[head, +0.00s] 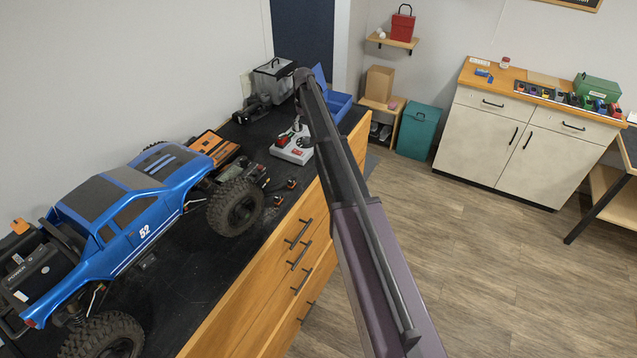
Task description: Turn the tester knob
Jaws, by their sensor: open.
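The tester appears to be the light grey box (291,152) on the black bench top, beyond the blue truck. It has small red and dark parts on top. I cannot tell which of them is the knob. My arm reaches from the lower right to above the back of the bench, then bends down there. My gripper (299,122) is small and partly hidden by my arm, just over the far side of the tester. It is open, and I see nothing held in it. I cannot tell whether it touches the tester.
A large blue RC truck (135,215) fills the near bench (190,300). Small dark and orange parts (280,184) lie between truck and tester. A blue open box (338,103) and a grey lidded case (273,80) stand behind. The wooden floor right of the bench is clear.

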